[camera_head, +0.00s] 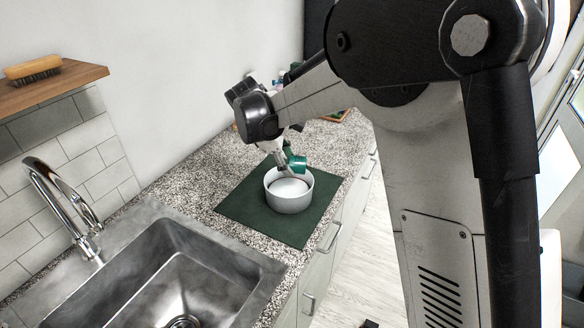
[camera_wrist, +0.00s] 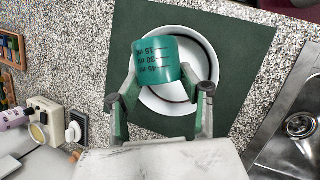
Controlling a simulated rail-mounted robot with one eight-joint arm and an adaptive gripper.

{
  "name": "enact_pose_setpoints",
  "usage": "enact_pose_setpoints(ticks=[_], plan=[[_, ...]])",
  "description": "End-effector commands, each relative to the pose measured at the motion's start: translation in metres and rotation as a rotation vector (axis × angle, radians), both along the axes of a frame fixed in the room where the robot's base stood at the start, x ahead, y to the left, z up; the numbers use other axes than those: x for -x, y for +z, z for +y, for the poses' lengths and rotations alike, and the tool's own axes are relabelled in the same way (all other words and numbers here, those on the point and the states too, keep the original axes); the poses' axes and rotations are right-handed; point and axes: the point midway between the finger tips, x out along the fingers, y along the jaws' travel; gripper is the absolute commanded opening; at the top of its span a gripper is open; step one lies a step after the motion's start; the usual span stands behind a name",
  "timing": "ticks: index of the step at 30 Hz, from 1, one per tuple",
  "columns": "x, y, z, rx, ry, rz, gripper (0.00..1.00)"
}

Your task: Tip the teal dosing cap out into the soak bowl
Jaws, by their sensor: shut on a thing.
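The teal dosing cap (camera_wrist: 157,60) has black volume marks and shows large in the wrist view. My gripper (camera_wrist: 160,80) is shut on it, with a finger at each side. The cap is tilted over the white soak bowl (camera_wrist: 152,102), and hides part of the bowl's inside. In the head view the cap (camera_head: 298,164) is just above the far rim of the bowl (camera_head: 289,200). My gripper (camera_head: 286,163) comes down on it from the upper left. I cannot tell whether anything is left inside the cap.
The bowl stands on a dark green mat (camera_head: 245,204) on a speckled counter (camera_head: 190,190). A steel sink (camera_head: 150,265) with a tap (camera_head: 65,205) is at the near left. In the wrist view, small bottles and boxes (camera_wrist: 40,120) lie at the left.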

Motion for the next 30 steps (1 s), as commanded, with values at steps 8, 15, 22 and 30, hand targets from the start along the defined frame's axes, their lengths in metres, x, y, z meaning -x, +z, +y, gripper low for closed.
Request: enact_pose_setpoints(ticks=[8, 15, 22, 30], plan=[[-0.0009, -0.0052, 0.0085, 0.213, 0.001, 0.02, 0.24], [-0.0013, -0.0052, 0.0128, 0.356, 0.0, 0.033, 0.24], [-0.0013, -0.0035, 0.014, 0.425, 0.0, 0.04, 0.24], [-0.0012, -0.0022, 0.0139, 0.437, -0.001, 0.041, 0.24]])
